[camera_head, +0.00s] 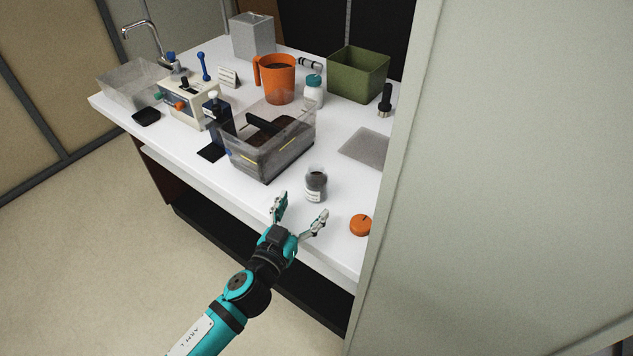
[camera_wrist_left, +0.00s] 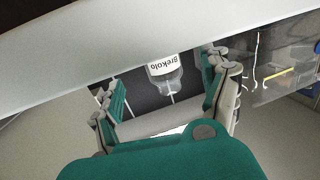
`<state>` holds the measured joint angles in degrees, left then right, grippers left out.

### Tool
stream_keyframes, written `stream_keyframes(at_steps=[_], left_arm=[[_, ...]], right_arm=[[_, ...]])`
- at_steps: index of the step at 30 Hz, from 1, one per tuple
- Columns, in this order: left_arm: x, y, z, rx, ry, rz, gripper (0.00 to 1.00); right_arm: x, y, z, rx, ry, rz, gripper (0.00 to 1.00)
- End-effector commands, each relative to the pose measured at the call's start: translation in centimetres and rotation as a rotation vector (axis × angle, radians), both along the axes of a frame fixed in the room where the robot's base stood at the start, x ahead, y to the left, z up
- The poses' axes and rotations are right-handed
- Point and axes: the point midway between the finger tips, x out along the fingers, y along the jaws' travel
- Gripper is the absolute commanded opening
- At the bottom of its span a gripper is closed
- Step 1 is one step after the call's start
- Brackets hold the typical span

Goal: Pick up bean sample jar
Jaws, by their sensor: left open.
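The bean sample jar (camera_head: 315,187) is a small clear glass jar with dark contents and a pale label. It stands upright near the front edge of the white counter. My left gripper (camera_head: 301,206) is open and empty at the counter's front edge, its fingers pointing toward the jar, just short of it. In the left wrist view, a clear jar (camera_wrist_left: 165,72) with a white label shows in the gap between the two open fingers, with its lettering inverted. My right gripper is in neither view.
A clear bin (camera_head: 270,158) with dark contents stands behind the jar. An orange lid (camera_head: 360,225) lies to its right, near the edge. A grey mat (camera_head: 366,147), orange jug (camera_head: 277,80) and green crate (camera_head: 357,74) are farther back. A pale wall panel (camera_head: 500,180) borders the right.

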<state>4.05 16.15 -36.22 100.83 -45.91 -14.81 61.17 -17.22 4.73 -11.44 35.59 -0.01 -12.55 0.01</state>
Motion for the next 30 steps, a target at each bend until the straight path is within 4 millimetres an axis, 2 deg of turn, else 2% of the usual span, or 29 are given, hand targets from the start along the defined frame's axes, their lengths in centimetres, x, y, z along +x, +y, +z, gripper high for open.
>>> stream_keyframes(at_steps=[7,15,24,30], left_arm=[[1.7,-0.8,0.2,0.0,-0.001,-0.001,0.8],[5.2,-2.2,0.3,0.001,0.0,0.0,0.8],[5.6,-2.5,0.2,-0.001,0.001,-0.001,0.8],[5.6,-2.5,0.2,0.0,0.001,0.0,0.55]], right_arm=[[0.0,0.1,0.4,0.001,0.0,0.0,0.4],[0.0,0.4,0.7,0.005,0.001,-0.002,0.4],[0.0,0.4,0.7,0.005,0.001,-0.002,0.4],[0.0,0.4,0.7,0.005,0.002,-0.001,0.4]])
